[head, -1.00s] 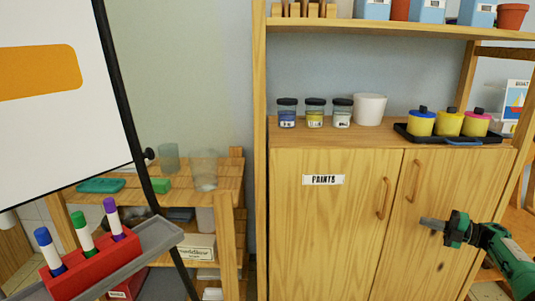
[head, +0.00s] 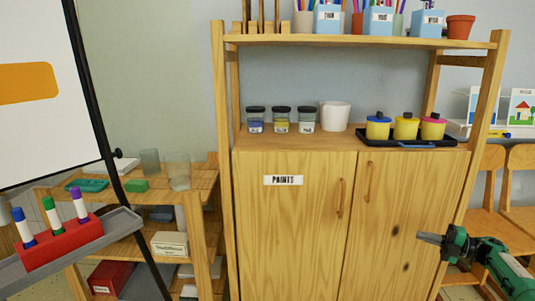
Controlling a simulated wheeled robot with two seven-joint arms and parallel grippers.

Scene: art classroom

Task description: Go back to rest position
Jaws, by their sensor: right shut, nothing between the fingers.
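My right gripper (head: 428,238) is at the lower right of the head view, its green and grey arm coming in from the right edge. Its fingers are shut and hold nothing. They point left, in front of the right door of the wooden paints cabinet (head: 290,225), apart from its handle (head: 368,182). Both cabinet doors are shut. My left gripper does not show.
The cabinet top holds several paint jars (head: 281,120), a white pot (head: 334,116) and a black tray (head: 365,141) with yellow lidded pots. At left stand a whiteboard easel with a red marker holder (head: 62,246) and a low shelf (head: 203,190). Chairs (head: 486,190) stand at right.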

